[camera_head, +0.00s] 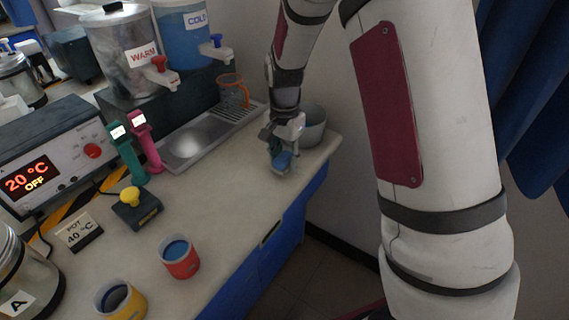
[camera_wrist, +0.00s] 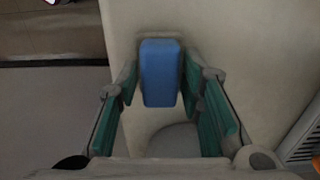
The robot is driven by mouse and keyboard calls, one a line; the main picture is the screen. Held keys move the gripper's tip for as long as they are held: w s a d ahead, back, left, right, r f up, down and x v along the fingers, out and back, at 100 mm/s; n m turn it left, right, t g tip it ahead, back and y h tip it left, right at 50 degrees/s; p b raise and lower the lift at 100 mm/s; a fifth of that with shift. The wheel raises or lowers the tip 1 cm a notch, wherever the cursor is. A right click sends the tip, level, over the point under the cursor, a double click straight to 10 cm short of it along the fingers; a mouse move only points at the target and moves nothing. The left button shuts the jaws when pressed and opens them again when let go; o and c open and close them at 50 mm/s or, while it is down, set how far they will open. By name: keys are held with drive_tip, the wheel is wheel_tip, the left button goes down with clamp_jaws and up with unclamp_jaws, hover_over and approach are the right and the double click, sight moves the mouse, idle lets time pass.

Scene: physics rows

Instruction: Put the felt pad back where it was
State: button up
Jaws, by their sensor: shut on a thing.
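The felt pad is a small blue block (camera_wrist: 161,72), upright between the green-lined fingers of my gripper (camera_wrist: 160,88) in the wrist view. My gripper is shut on it. In the head view my gripper (camera_head: 284,148) hangs at the far right end of the counter, and the blue pad (camera_head: 283,162) shows at its tips. The pad is very close to the counter top; I cannot tell whether it touches. No mark for its former place can be made out.
A grey pot (camera_head: 313,128) stands just behind my gripper. A metal drip tray (camera_head: 190,148) lies to the left, with an orange-handled jug (camera_head: 233,90) behind. Red (camera_head: 180,262) and yellow (camera_head: 128,302) cups stand near the front. The counter's right edge (camera_head: 318,172) is close.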

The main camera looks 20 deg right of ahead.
drive_tip(key=shift+f, duration=1)
drive_tip(key=shift+f, duration=0.15)
drive_tip(key=o, duration=1.2)
